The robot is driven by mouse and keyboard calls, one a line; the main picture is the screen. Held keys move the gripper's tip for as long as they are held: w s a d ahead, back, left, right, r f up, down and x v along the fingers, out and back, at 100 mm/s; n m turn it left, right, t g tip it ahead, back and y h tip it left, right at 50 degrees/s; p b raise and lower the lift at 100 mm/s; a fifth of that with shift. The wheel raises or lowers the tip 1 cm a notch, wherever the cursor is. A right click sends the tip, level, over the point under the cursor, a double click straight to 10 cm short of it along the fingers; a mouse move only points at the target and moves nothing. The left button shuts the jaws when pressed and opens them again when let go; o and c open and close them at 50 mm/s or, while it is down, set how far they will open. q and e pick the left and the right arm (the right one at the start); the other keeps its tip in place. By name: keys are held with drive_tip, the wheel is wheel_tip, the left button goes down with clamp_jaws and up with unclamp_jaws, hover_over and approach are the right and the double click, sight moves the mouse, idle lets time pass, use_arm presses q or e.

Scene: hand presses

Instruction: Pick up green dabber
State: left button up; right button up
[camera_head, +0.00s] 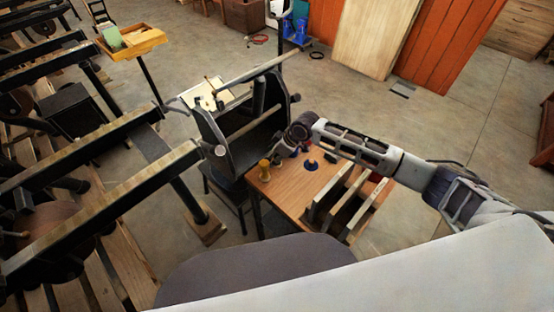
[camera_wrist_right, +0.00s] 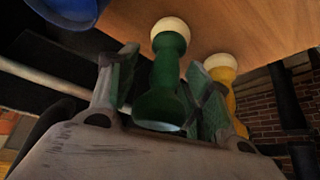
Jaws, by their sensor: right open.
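The green dabber (camera_wrist_right: 162,80) shows in the right wrist view, with a dark green turned handle and a cream round end against the wooden table top (camera_wrist_right: 230,30). My right gripper (camera_wrist_right: 164,92) is open, with one finger on each side of the green handle. Gaps show beside the handle, so the fingers do not look closed on it. In the head view my right gripper (camera_head: 284,150) is low at the far left part of the small table (camera_head: 290,193), and I cannot clearly make out the green dabber there. My left gripper is not in view.
A yellow dabber (camera_head: 265,169) stands close by my right gripper; a blue one (camera_head: 311,165) stands to its right. Upright boards (camera_head: 338,195) stand at the table's right side. A dark hand press (camera_head: 245,125) stands just beyond the table's left end.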

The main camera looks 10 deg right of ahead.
drive_tip(key=shift+c, duration=0.2)
idle(0.3)
drive_tip(key=c, duration=1)
drive_tip(key=shift+o, duration=0.2)
drive_tip(key=shift+r, duration=0.1)
drive_tip(key=shift+w+r+b, duration=0.1)
drive_tip(key=shift+r+b, duration=0.25)
drive_tip(key=shift+r, duration=4.6)
drive_tip(key=shift+f, duration=0.1)
